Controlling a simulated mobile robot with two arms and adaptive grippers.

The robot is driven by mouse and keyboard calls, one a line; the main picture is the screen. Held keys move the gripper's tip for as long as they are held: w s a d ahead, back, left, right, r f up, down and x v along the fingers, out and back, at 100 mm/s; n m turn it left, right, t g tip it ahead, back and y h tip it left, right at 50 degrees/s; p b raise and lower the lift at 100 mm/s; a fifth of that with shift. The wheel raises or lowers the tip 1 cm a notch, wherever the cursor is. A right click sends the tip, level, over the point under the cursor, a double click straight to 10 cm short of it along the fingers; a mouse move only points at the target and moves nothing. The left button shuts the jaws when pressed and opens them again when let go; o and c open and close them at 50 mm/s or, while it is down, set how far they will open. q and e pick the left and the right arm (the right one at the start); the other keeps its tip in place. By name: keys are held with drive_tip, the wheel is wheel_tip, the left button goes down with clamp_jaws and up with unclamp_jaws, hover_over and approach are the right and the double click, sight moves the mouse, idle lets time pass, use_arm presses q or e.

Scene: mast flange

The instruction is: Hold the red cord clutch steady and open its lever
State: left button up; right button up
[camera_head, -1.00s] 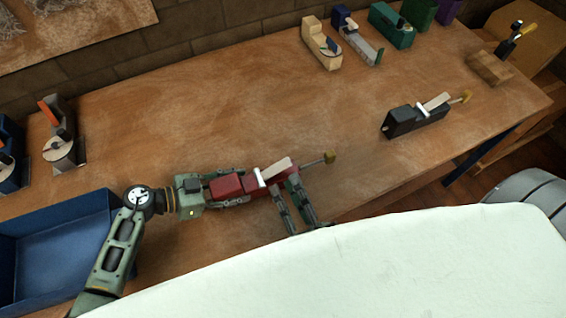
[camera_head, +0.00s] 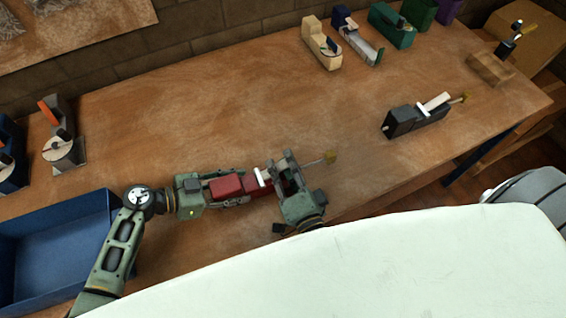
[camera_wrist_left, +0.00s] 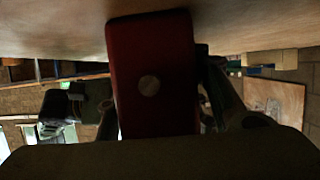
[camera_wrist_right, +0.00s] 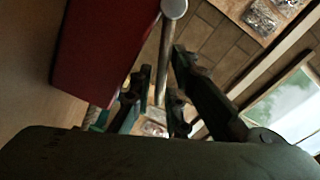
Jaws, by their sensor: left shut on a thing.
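The red body (camera_wrist_left: 152,75) fills the middle of the left wrist view between the fingers. My right gripper (camera_head: 288,172) is over the clutch's right part and hides most of the pale lever; a white piece (camera_head: 263,177) shows beside it. In the right wrist view its fingers (camera_wrist_right: 158,85) look apart, with a metal rod (camera_wrist_right: 168,50) between them. Contact cannot be told.
A black clutch of similar shape (camera_head: 417,118) stands to the right. Several coloured devices line the back edge, including a cream one (camera_head: 321,45). A blue tray (camera_head: 60,255) is at the left front. The bench middle behind the clutch is clear.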

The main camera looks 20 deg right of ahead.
drive_tip(key=shift+w, duration=0.25)
clamp_jaws()
idle(0.3)
